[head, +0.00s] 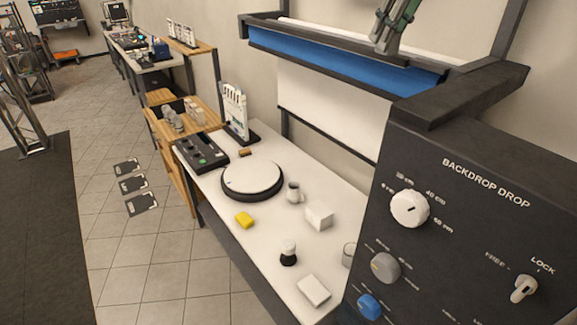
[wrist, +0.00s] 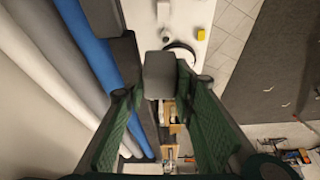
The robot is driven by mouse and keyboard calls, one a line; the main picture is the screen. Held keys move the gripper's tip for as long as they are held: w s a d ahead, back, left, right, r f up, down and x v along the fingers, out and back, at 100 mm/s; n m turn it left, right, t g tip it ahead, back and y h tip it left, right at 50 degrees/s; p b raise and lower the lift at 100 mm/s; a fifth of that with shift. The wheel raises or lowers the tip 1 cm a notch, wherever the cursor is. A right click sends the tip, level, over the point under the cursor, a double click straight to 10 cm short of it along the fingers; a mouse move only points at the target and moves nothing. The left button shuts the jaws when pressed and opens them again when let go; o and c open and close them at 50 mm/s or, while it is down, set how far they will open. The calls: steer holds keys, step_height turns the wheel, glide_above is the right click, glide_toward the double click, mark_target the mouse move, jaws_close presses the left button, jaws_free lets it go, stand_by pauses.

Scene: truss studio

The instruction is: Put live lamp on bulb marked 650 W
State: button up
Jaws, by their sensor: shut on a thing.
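My gripper (head: 384,44) hangs from the top of the head view, in front of the rolled backdrops. In the wrist view its two green-padded fingers (wrist: 160,92) close around a plain grey rounded block (wrist: 160,72); what this block belongs to is unclear. No bulb marking of 650 W can be read in either view. A small piece with a white top and black base (head: 288,253) stands on the white table (head: 262,255); I cannot tell whether it is a bulb. A black control box (head: 202,150) sits at the table's far end; its labels are too small to read.
A dark "BACKDROP DROP" panel (head: 465,235) with knobs and a LOCK switch fills the right. A blue roll (head: 340,62) runs along the wall. The table holds a round turntable (head: 252,177), a yellow block (head: 244,219) and white boxes.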

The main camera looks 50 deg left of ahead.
steer(key=shift+s+a+f, duration=0.45)
steer(key=shift+s+a, duration=0.3)
steer(key=s+a+f+m+t+b, duration=0.1)
steer(key=s+a+f+m, duration=0.2)
steer(key=f, duration=0.7)
steer(key=s+a+f+m+t+h+b, duration=0.15)
steer(key=a+f, duration=0.25)
steer(key=f, duration=0.6)
steer(key=s+a+f+m, duration=0.3)
steer(key=f, duration=0.7)
steer(key=s+f+m+t+h+b, duration=0.1)
steer(key=s+f+m, duration=0.3)
steer(key=f, duration=0.9)
steer(key=s+d+f+m+h+b, duration=0.1)
steer(key=s+f+m, duration=0.4)
steer(key=s+f, duration=0.5)
steer(key=shift+s+d+f+t+h, duration=0.3)
steer(key=shift+f+h, duration=0.25)
steer(key=shift+f, duration=1.75)
steer(key=shift+a+m, duration=0.1)
steer(key=shift+m, duration=0.15)
steer(key=shift+f, duration=0.1)
steer(key=shift+f+b, duration=0.35)
steer(key=shift+f, duration=2.65)
